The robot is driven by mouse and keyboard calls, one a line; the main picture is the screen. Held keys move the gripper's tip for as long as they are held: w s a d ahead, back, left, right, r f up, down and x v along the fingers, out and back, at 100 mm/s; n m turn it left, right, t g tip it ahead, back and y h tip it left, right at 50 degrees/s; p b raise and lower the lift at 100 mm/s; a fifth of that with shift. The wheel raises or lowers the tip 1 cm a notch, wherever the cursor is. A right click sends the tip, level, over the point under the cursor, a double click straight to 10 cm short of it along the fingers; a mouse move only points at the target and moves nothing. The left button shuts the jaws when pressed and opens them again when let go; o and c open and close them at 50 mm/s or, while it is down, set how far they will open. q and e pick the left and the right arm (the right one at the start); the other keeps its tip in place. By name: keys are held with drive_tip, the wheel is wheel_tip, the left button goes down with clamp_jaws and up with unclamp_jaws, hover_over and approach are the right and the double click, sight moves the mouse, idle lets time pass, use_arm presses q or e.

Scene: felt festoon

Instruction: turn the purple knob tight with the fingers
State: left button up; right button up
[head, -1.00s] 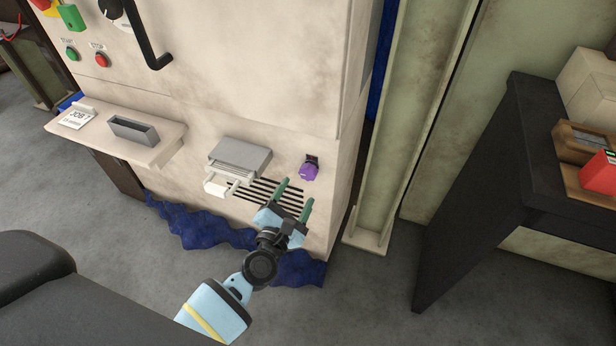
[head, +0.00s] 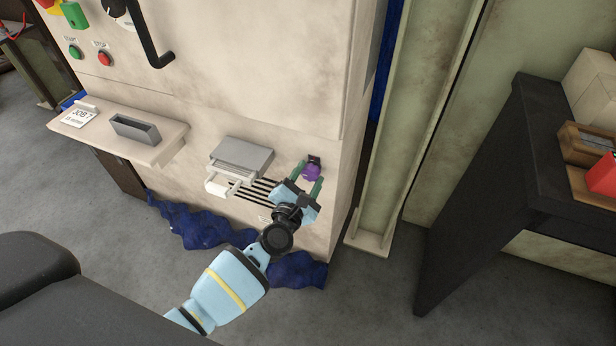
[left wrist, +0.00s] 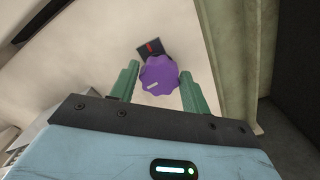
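The purple knob (head: 312,172) sits on the lower front of the cream machine, with a small dark plate behind it. In the left wrist view the scalloped knob (left wrist: 159,75) has a white mark on its face and a dark plate with a red mark (left wrist: 151,47) behind it. My left gripper (head: 308,178) is open, one green finger on each side of the knob. In the left wrist view the fingers of the left gripper (left wrist: 160,84) stand apart, with a visible gap at least on the knob's right side. My right gripper is not in view.
A grey box with a small drawer (head: 240,160) juts from the panel left of the knob, above dark vent slots. A shelf (head: 165,150) sticks out farther left. Blue cloth (head: 205,228) lies at the machine's foot. A pale green post (head: 415,130) stands to the right.

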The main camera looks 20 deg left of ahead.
use_arm(q)
drive_tip(key=c, duration=0.6)
drive_tip(key=shift+o, duration=0.2)
drive_tip(key=shift+m, duration=1)
drive_tip(key=m+p, duration=0.1)
drive_tip(key=m, duration=0.5)
drive_tip(key=m+p, duration=0.1)
drive_tip(key=m, duration=0.5)
drive_tip(key=shift+m+p, duration=0.3)
drive_tip(key=shift+p, duration=0.1)
drive_tip(key=m, duration=0.4)
drive_tip(key=shift+f+m+p, duration=0.1)
drive_tip(key=shift+m+p, duration=0.2)
drive_tip(key=shift+p, duration=0.1)
